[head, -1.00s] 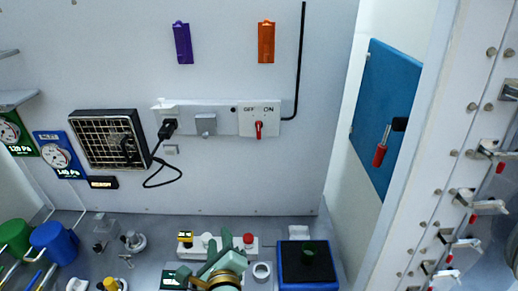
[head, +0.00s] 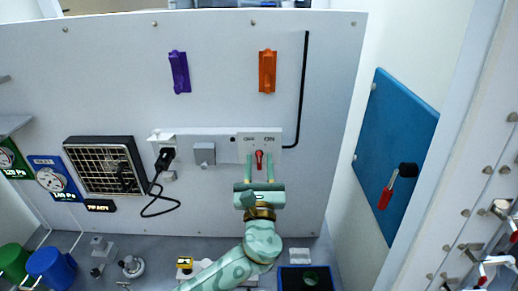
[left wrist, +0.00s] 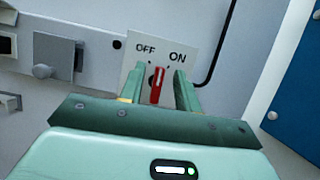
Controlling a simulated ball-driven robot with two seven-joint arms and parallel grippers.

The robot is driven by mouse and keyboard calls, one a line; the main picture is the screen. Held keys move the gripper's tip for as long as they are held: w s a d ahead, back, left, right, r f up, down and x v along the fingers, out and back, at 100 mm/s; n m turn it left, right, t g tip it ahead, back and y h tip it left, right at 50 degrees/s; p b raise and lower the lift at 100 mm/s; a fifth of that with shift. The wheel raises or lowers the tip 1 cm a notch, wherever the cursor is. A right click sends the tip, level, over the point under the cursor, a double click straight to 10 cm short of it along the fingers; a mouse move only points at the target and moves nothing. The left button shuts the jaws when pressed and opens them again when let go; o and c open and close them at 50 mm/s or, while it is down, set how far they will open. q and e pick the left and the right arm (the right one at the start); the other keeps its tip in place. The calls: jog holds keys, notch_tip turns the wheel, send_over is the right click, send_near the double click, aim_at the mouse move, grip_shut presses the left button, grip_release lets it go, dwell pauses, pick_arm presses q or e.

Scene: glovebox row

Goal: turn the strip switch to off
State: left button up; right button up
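The strip switch (head: 259,159) is a red handle on a white plate below the printed words OFF and ON, on the grey back wall. In the left wrist view, the red handle (left wrist: 157,86) stands close to upright, its top leaning slightly right, toward ON. My left gripper (head: 259,168) is in front of the plate, pointing at the wall. Its two green fingers are open, one on each side of the handle, with gaps visible on both sides. I cannot tell how deep the fingertips reach. My right gripper is not in view.
A black plug (head: 165,157) with a looping cable sits left on the same strip, beside a grey square cover (head: 204,153). Purple (head: 179,72) and orange (head: 267,71) holders hang above.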

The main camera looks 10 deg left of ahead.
pick_arm(q)
jog(key=shift+x, duration=1.1)
jog(key=shift+w, duration=0.3)
jog(key=shift+s, duration=0.1)
grip_shut()
